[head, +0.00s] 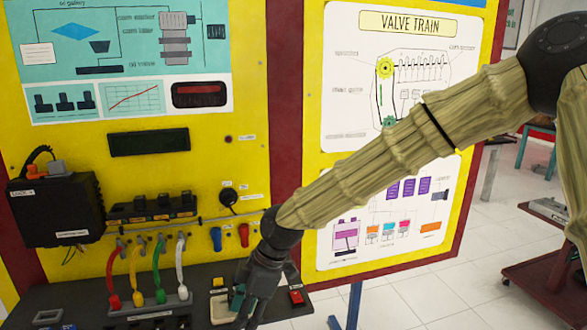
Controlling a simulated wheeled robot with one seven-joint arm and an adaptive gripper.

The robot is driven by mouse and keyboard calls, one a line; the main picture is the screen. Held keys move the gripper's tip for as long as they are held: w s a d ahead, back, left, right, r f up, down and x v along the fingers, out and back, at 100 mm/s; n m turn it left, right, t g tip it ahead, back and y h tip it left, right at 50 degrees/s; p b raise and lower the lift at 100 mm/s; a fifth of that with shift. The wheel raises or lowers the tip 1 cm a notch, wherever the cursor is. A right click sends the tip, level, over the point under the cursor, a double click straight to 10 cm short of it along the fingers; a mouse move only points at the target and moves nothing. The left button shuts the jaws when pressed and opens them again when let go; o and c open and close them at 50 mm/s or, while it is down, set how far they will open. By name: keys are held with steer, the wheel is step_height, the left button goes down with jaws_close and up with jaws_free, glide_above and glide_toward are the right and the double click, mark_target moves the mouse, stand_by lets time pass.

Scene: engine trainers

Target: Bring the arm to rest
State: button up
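My arm reaches in from the right of the head view and slopes down to the left across the yellow trainer panel. My gripper (246,300) points down at its end, low over the dark console (205,281) at the foot of the panel. A small green part (236,297) shows right at the fingers; I cannot tell whether it is held or sits behind them. The fingertips lie near the bottom edge of the view, so whether they are open or shut is unclear.
Coloured cables (157,275) loop up from the console left of my gripper. A red button (296,297) lies just right of it. A black box (58,212) projects from the panel at left. Open tiled floor (410,300) and a dark red stand (545,275) are at right.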

steer(key=s+d+f+m, duration=0.4)
steer(key=f, duration=0.6)
steer(key=s+d+f+m, duration=0.4)
steer(key=d+f, duration=0.1)
steer(key=f, duration=0.4)
steer(key=s+d+f+m, duration=0.4)
steer(key=f, duration=0.6)
steer(key=s+d+f+m+h, duration=0.1)
steer(key=s+d+f+m, duration=0.2)
steer(key=s+d, duration=0.2)
steer(key=s+d+f+m+h, duration=0.2)
steer(key=s+d+f+m, duration=0.1)
steer(key=s+d, duration=0.3)
steer(key=s+d+f+m+t+h, duration=0.1)
steer(key=s+d+f+m, duration=0.2)
steer(key=d, duration=0.6)
steer(key=s+f, duration=0.2)
steer(key=shift+s+d, duration=0.2)
steer(key=shift+s, duration=0.1)
